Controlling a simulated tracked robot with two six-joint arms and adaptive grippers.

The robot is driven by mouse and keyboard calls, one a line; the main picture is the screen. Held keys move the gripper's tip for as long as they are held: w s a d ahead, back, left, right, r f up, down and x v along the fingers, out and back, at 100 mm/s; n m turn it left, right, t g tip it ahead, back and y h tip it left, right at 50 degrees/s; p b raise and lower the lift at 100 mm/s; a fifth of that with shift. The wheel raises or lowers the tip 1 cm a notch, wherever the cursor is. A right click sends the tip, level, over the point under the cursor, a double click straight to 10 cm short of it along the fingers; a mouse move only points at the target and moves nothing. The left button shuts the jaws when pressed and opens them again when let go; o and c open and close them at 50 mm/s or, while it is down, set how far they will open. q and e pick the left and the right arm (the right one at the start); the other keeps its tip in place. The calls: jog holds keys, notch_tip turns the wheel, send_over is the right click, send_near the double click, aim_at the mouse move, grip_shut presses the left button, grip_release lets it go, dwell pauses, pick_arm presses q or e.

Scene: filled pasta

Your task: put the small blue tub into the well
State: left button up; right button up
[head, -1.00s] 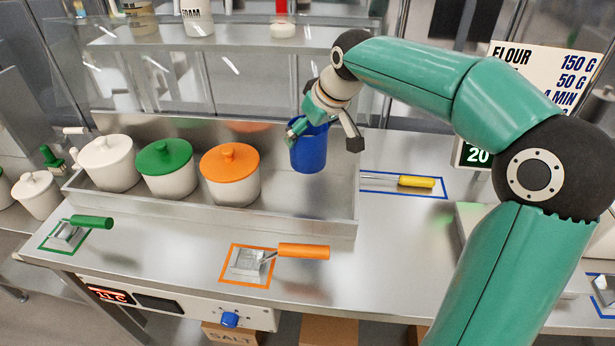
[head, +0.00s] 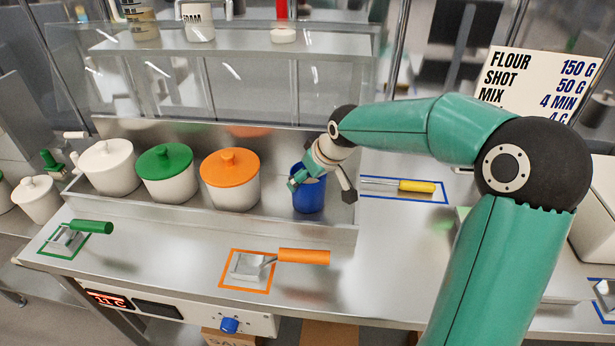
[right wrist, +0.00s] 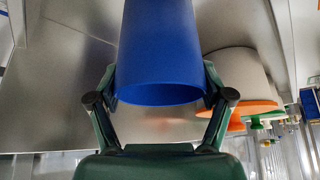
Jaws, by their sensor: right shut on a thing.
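The small blue tub (head: 308,193) is upright in the right end of the steel well (head: 290,228), right of the orange-lidded tub. It appears low in the well; I cannot tell if its base touches the floor. My right gripper (head: 305,178) is shut on the tub near its rim. In the right wrist view the blue tub (right wrist: 158,50) sits between the two fingers (right wrist: 160,92). My left gripper is not in view.
White tubs with a plain lid (head: 108,167), a green lid (head: 166,172) and an orange lid (head: 230,180) fill the well's left part. Scoops with green (head: 92,226) and orange (head: 304,256) handles lie in front. A yellow-handled tool (head: 416,186) lies right.

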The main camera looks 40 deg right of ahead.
jog(key=o, duration=1.4)
jog(key=shift+f, duration=0.1)
jog(key=v, duration=1.2)
